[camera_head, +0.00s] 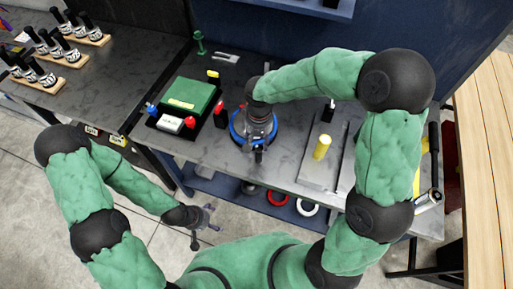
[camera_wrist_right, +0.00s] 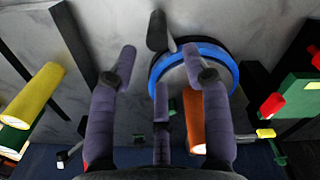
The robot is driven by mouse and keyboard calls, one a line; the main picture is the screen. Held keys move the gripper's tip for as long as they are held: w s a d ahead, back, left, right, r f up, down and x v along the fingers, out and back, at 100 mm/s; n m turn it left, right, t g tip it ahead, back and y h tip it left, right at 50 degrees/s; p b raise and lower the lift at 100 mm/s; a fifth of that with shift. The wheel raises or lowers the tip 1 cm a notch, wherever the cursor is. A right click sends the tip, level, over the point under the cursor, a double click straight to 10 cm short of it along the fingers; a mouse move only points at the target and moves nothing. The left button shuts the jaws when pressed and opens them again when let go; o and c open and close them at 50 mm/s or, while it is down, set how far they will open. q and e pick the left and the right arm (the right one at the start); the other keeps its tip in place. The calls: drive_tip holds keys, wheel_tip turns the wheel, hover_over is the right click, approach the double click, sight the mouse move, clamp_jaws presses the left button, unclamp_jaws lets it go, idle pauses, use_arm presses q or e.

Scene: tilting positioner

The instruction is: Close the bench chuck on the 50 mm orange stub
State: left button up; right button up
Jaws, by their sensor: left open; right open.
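The bench chuck (camera_head: 236,133) shows as a blue ring on the bench, mostly covered by my right gripper in the head view. In the right wrist view its blue rim (camera_wrist_right: 222,66) lies past the fingers, with a black handle (camera_wrist_right: 157,32) beside it. The orange stub (camera_wrist_right: 195,122) stands at the chuck, partly behind a finger; its seating is hidden. My right gripper (camera_head: 259,150) is open over the chuck's front side; its spread fingers (camera_wrist_right: 158,65) hold nothing. My left gripper (camera_head: 205,218) is open and empty over the floor, in front of the bench.
A yellow cylinder (camera_head: 322,147) stands on a grey plate (camera_head: 313,172) to the right. A green box (camera_head: 187,97) and small red and blue-capped items stand left of the chuck. Red (camera_head: 277,198) and white (camera_head: 307,207) rings lie on the lower shelf.

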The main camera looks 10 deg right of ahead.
sight(259, 155)
drive_tip(key=shift+s+f, duration=0.35)
drive_tip(key=shift+f, duration=0.25)
drive_tip(key=shift+s+f, duration=0.3)
drive_tip(key=shift+f, duration=0.3)
drive_tip(key=f, duration=0.4)
drive_tip(key=f+b, duration=0.1)
drive_tip(key=shift+w+f, duration=0.3)
drive_tip(key=shift+f, duration=0.95)
clamp_jaws()
